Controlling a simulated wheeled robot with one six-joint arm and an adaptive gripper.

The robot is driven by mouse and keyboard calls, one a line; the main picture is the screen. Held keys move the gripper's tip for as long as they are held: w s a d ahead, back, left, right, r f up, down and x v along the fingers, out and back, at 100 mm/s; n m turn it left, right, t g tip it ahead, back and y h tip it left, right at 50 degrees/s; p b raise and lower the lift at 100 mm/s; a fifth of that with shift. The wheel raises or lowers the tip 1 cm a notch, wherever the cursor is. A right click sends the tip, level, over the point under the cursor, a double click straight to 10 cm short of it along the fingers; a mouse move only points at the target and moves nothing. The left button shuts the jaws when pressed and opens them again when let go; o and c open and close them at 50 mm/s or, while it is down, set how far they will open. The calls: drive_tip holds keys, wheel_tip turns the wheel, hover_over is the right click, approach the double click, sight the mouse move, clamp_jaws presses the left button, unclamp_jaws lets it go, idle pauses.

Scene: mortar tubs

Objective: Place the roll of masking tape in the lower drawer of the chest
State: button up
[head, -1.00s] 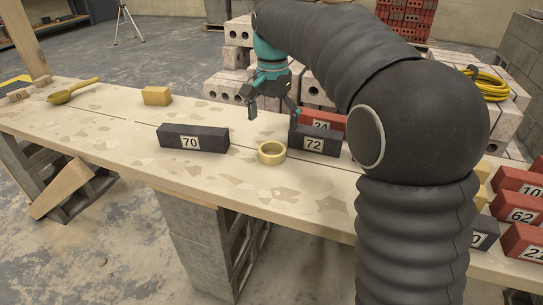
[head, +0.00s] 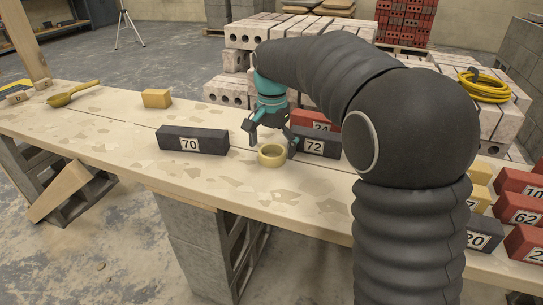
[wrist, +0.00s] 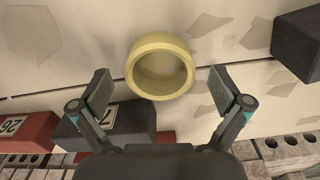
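The roll of masking tape (head: 272,155) is a pale yellow ring lying flat on the plank bench, between the black block 70 and the black block 72. In the wrist view the roll (wrist: 160,44) is at the top middle, ahead of the fingertips. My gripper (head: 270,138) is open and empty, just above and behind the roll. In the wrist view its two fingers (wrist: 160,87) are spread wider than the roll, one to each side. I see no chest or drawer in either view.
The black block 72 (head: 331,143) stands close right of the roll, with a red block (head: 312,118) behind it. The black block 70 (head: 220,141) lies to the left. A yellow block (head: 156,98) and a yellow scoop (head: 70,94) are farther left. The bench front (head: 250,190) is clear.

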drive_tip(key=c, duration=1.3)
drive_tip(key=shift+o, duration=0.2)
drive_tip(key=shift+r, duration=0.1)
